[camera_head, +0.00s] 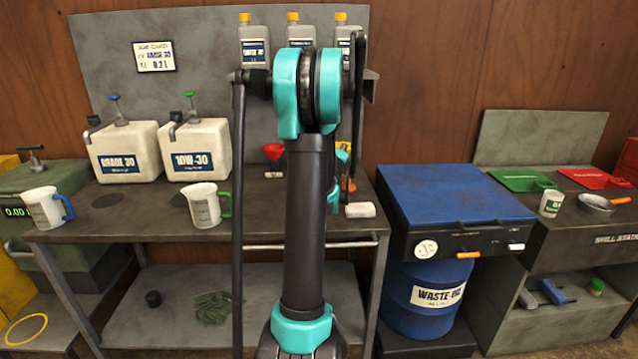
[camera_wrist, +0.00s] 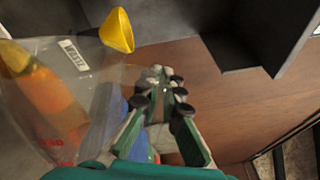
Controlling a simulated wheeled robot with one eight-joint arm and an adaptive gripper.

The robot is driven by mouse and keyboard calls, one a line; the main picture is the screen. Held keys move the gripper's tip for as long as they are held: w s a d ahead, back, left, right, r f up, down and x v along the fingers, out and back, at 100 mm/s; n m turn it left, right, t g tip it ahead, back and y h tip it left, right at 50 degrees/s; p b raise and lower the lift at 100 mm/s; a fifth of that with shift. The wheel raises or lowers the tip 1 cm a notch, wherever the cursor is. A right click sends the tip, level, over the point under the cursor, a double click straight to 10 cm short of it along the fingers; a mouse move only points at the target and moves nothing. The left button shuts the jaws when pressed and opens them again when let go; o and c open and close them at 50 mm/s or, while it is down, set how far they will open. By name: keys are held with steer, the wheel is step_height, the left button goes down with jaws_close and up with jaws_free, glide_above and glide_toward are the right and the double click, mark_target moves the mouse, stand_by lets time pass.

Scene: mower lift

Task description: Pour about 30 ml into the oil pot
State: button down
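I cannot tell for certain which vessel is the oil pot. A small white pot with a green label (camera_head: 551,203) stands on the right bench. A white jug with a green handle (camera_head: 203,206) and one with a blue handle (camera_head: 42,208) stand on the left. White canisters marked GRADE 30 (camera_head: 122,150) and 10W-30 (camera_head: 196,149) stand behind them. My gripper shows in the wrist view (camera_wrist: 160,88); whether its fingers are apart or shut is unclear. A clear container with orange contents (camera_wrist: 50,95) and a yellow funnel shape (camera_wrist: 117,30) show at its left.
My arm hides the middle of the workbench (camera_head: 110,225). A pan (camera_head: 597,202) and green and red trays lie farther right.

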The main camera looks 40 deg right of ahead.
steer(key=shift+w+a+r+n, duration=0.15)
steer(key=shift+w+a+n, duration=0.1)
steer(key=shift+n, duration=0.05)
stand_by(1.5)
